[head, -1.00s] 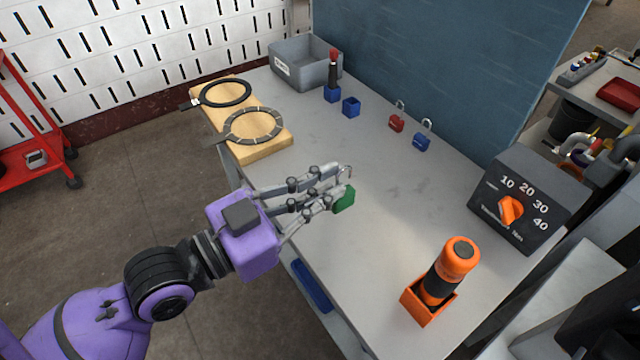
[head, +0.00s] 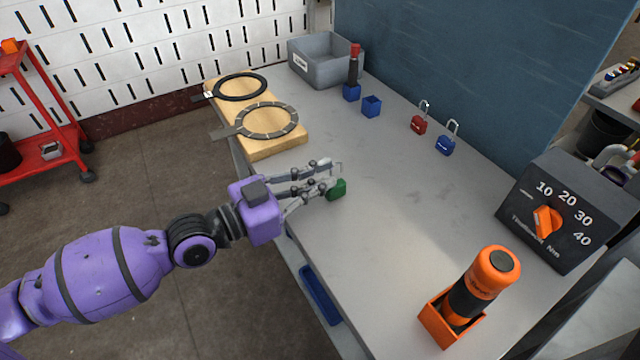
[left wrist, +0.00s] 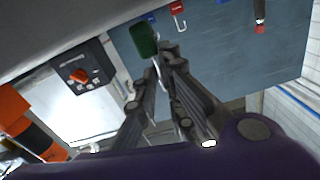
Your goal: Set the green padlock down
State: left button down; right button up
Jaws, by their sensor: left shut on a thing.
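The green padlock (head: 337,189) is at the fingertips of my left gripper (head: 327,176), over the left part of the grey workbench (head: 400,240). The gripper is shut on it. In the left wrist view the padlock (left wrist: 143,40) shows at the tips of the fingers (left wrist: 160,75), with its shackle between them. Whether the padlock touches the bench top is hard to tell. My right gripper is not in view.
An orange tool in an orange holder (head: 437,321) stands at the front right, near a black dial box (head: 565,205). The bench middle is clear.

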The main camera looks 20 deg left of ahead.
pick_arm(q)
jog(key=shift+f, duration=0.2)
jog(key=shift+f, duration=0.15)
jog(key=c, duration=1.9)
grip_release()
jog(key=shift+o, duration=0.2)
jog(key=v, duration=1.2)
jog(key=shift+b, duration=0.3)
jog(key=s+f+n+g+y, duration=0.3)
jog(key=s+f+n+y, duration=0.2)
jog(key=s+f, duration=0.9)
jog(key=s+f+n+g+y, duration=0.3)
jog(key=s+f+y, duration=0.4)
jog(key=s+f, duration=0.7)
notch_tip(320, 180, down, 6)
jog(key=shift+s+a+n, duration=0.25)
jog(key=shift+s+n, duration=0.05)
jog(key=shift+n, duration=0.6)
